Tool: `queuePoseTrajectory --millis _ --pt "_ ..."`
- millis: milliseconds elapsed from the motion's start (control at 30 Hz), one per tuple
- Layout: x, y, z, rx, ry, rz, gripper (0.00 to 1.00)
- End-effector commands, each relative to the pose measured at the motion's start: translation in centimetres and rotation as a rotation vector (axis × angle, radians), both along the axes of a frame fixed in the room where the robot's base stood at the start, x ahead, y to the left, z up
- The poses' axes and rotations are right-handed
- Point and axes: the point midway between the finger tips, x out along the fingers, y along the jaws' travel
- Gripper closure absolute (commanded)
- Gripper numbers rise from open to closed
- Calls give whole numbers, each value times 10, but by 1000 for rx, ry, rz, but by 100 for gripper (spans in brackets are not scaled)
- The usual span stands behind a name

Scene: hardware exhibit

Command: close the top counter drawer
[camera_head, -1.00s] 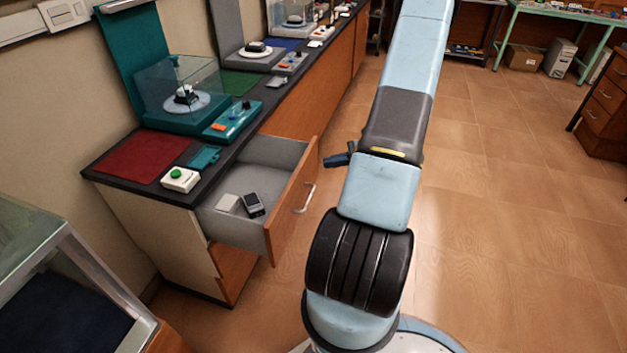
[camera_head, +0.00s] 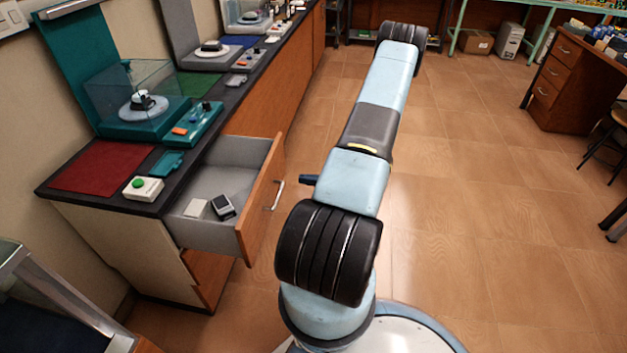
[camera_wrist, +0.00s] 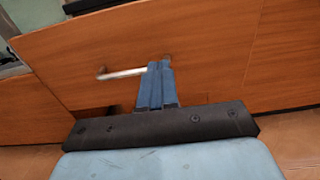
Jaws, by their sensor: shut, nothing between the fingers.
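The top counter drawer (camera_head: 262,201) is pulled out from under the dark counter. Its wooden front has a silver bar handle (camera_head: 278,195), and its grey inside holds a dark device (camera_head: 223,207) and a pale block (camera_head: 196,208). My gripper (camera_head: 309,180) is shut and empty, on the outer side of the drawer front, to the right of the handle. In the wrist view my blue fingers (camera_wrist: 155,83) point at the wooden front, beside the right end of the handle (camera_wrist: 122,73). Whether they touch the front I cannot tell.
The counter carries a red mat (camera_head: 102,168), a white box with a green button (camera_head: 144,189) and a teal display case (camera_head: 135,108). A glass case (camera_head: 62,300) stands at the lower left. The tiled floor to the right is open.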

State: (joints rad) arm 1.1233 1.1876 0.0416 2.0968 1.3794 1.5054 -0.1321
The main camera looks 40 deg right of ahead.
Motion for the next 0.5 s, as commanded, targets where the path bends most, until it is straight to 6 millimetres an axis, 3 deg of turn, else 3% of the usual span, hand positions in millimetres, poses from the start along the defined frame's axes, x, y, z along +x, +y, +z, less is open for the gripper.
queuePoseTrajectory --millis 500 --pt "64 50 0 0 0 1 100"
